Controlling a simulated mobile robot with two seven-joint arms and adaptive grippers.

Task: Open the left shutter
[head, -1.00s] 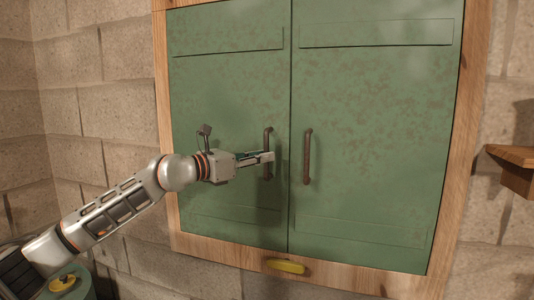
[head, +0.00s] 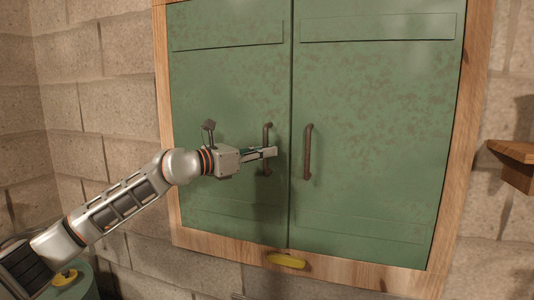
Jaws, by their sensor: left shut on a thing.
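The left shutter (head: 232,90) is a green, worn panel in a wooden frame, closed flush beside the right shutter (head: 375,110). Its dark upright bar handle (head: 267,132) is near the seam between the two. My left gripper (head: 268,154) reaches in from the left and is shut on this handle at about its middle, hiding that part of it. The right shutter has a matching handle (head: 308,152), which is free. My right gripper is not in view.
The wooden frame (head: 450,190) surrounds both shutters. A yellow piece (head: 287,261) sits on its bottom rail. A wooden shelf (head: 514,155) juts from the block wall (head: 90,90) at the right. A green round object (head: 82,284) with a yellow top is at the lower left.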

